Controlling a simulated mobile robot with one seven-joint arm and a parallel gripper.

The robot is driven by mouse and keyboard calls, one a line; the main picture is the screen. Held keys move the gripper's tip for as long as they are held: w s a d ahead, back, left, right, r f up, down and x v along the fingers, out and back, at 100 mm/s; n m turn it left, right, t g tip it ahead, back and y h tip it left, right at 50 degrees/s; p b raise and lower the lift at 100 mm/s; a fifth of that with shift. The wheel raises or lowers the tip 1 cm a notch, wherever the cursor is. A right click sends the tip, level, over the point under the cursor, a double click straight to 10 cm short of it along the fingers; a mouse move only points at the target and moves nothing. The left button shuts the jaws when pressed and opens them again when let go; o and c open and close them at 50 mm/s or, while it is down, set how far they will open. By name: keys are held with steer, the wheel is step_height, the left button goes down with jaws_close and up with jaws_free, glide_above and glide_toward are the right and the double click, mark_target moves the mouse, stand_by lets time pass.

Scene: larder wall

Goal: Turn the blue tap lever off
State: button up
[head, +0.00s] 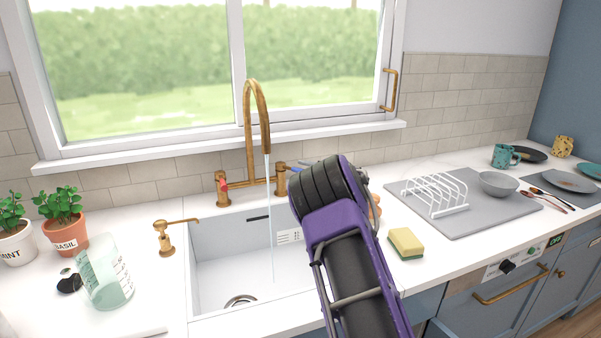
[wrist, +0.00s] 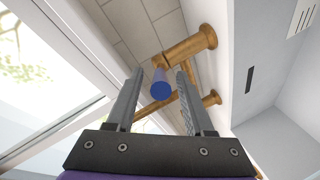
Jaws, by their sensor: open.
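The brass tap (head: 250,130) stands behind the sink, and a thin stream of water (head: 269,215) runs from its spout. The blue tap lever (wrist: 161,90) shows in the wrist view, its round end facing the camera. It lies between the two fingers of my gripper (wrist: 160,73) in the picture, with a gap on both sides. My gripper is open and empty; I cannot tell how deep the lever sits between the fingers. In the head view my arm hides the gripper and most of the blue lever (head: 295,168). The red lever (head: 224,186) is on the tap's left side.
The white sink (head: 215,270) is below. A brass soap dispenser (head: 167,238), a glass jug (head: 105,272) and potted herbs (head: 62,220) stand left. A sponge (head: 406,243) and a white rack (head: 432,190) on a grey mat lie right. The window (head: 130,75) is behind.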

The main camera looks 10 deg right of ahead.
steer(key=shift+w+a+f, duration=0.1)
steer(key=shift+w+a, duration=0.1)
steer(key=shift+w, duration=0.1)
jaws_close()
stand_by(1.4)
